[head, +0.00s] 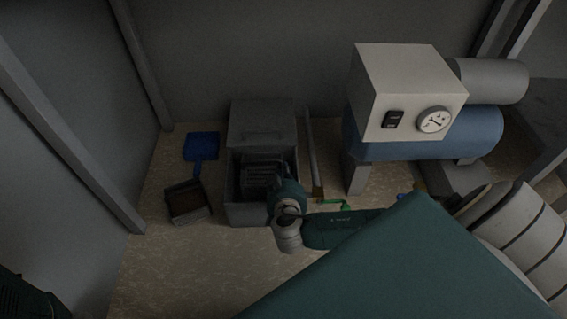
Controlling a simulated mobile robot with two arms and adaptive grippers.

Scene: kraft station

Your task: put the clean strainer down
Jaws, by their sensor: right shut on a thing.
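My right gripper (266,182) reaches down into an open grey box (246,214) on the floor. It is shut on a dark, slotted thing that I take to be the strainer (256,171), which sits inside the box's walls. The wrist and the shadow hide much of the grip, and I cannot tell whether the strainer touches the box's bottom. The box's lid (262,121) stands raised at the back. My left gripper does not show; only a dark bit of my left arm is at the bottom left corner.
A dark open tray (187,201) and a blue dustpan (201,147) lie left of the box. A long handle (312,155) leans right of it, near a small green thing (335,204). A blue machine (430,135) with a gauge box (408,85) stands right. Floor is clear front left.

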